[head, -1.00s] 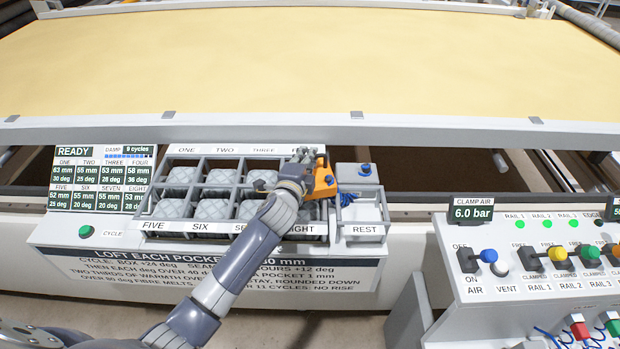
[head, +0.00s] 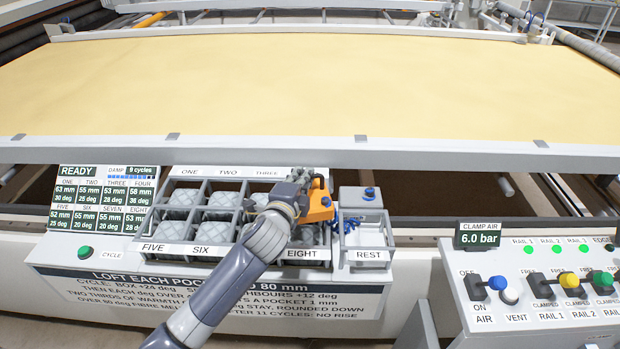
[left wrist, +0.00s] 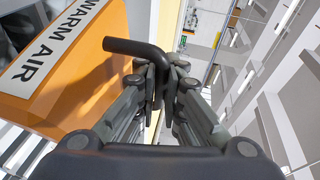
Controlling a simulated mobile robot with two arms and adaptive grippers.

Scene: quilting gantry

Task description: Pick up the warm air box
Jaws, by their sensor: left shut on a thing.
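The warm air box (head: 320,204) is orange and sits over the right end of the pocket grid, by pockets four and eight. In the left wrist view the box (left wrist: 75,80) fills the left side, with a "WARM AIR" label and a bent black handle (left wrist: 140,50). My left gripper (head: 300,180) is at the box's upper left, and its fingers (left wrist: 166,80) are closed around the handle. My forearm and hand hide part of the grid. I cannot tell whether the box touches the grid. My right gripper is out of view.
A rest tray (head: 366,236) and a grey unit with a blue knob (head: 361,199) and blue hose stand just right of the box. The pocket grid (head: 190,183) holds grey pads. A clamp air panel (head: 540,285) is at right; a yellow quilt bed (head: 310,90) lies behind.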

